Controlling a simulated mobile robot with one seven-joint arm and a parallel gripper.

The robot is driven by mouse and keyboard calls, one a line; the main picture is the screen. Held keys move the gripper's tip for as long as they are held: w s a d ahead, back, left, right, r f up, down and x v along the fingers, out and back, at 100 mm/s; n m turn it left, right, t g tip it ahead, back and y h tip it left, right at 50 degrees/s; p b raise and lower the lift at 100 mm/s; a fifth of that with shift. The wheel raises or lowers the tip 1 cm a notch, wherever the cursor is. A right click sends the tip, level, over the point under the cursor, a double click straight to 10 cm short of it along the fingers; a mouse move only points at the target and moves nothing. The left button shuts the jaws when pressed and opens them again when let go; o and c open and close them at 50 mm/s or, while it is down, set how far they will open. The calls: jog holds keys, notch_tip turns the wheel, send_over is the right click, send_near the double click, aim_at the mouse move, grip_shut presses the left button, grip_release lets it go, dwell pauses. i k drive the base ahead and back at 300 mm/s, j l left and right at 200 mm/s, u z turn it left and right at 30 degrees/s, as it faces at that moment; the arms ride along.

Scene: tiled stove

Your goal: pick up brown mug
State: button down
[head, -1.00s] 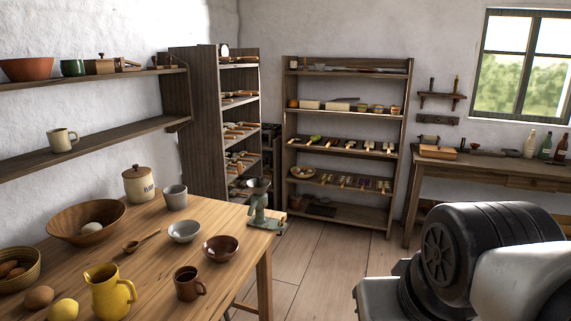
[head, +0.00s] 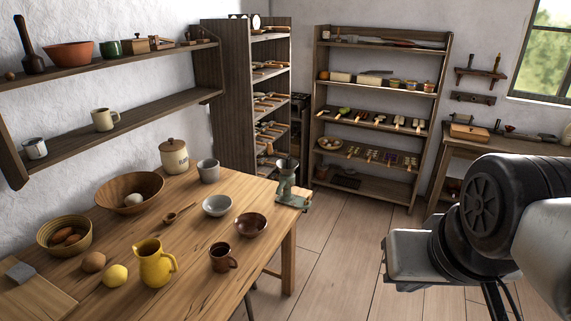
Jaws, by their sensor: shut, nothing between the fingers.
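The brown mug (head: 221,259) stands upright near the front right edge of the wooden table (head: 190,285). Its handle points right. The yellow pitcher (head: 154,264) is left of it, and the brown bowl (head: 251,225) is behind it to the right. Part of my arm fills the right side of the head view, well apart from the mug. I do not see my gripper's fingers.
The table also holds a white bowl (head: 217,205), a wooden spoon (head: 178,213), a lemon (head: 115,275) and a large wooden bowl (head: 150,184). A green grinder (head: 290,190) is at the table's far right corner. Floor (head: 345,240) is clear to the right.

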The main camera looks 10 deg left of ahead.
aim_at(221, 259)
jog(key=i+u, duration=0.1)
jog(key=u, duration=0.3)
jog(key=i+u, duration=0.15)
jog(key=u, duration=0.25)
jog(key=i+l+u, duration=0.5)
jog(key=i+l, duration=0.75)
